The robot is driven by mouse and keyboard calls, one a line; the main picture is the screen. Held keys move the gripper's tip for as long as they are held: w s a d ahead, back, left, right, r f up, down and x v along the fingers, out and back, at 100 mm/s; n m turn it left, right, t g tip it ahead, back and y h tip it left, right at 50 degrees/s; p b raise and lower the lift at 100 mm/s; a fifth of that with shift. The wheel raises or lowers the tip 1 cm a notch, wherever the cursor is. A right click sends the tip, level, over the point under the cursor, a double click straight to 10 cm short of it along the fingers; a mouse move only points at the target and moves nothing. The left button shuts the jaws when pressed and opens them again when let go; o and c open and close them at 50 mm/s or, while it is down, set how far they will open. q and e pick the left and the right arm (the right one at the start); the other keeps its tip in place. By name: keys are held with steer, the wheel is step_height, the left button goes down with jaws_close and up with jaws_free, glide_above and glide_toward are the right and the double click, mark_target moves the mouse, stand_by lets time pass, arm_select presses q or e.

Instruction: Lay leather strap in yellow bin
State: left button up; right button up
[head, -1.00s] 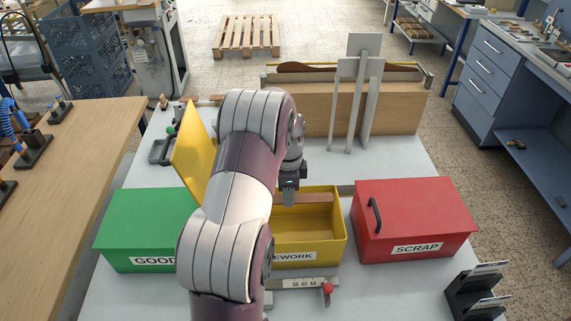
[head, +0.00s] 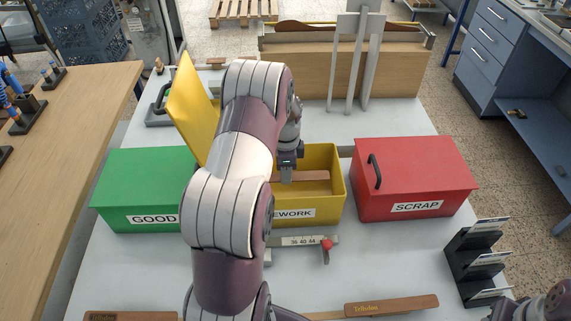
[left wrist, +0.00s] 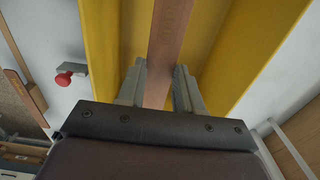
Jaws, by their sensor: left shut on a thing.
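The yellow bin (head: 335,193), labelled with a partly hidden word ending in EWORK, stands between the green and red bins. Its yellow lid (head: 192,105) is up on the left. My left gripper (head: 287,176) is inside the bin opening, shut on the brown leather strap (head: 308,177). The strap lies across the opening, inside the walls. In the left wrist view the strap (left wrist: 170,30) runs between the fingers (left wrist: 158,88), with yellow walls on both sides. Whether it touches the bin floor I cannot tell. Part of my right arm shows at the lower right; its gripper's jaws are unclear.
A closed green bin (head: 143,178) is on the left and a closed red bin (head: 415,172) on the right. A gauge with a red knob (head: 327,244) lies in front. Brown printed pieces (head: 391,306) lie at the near edge. A black card rack (head: 478,262) stands right.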

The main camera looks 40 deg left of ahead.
arm_select(q)
steer(key=shift+f+b, duration=1.8)
steer(key=shift+f, duration=1.95)
steer(key=o, duration=1.1)
step_height(320, 180, up, 16)
steer(key=p, duration=1.3)
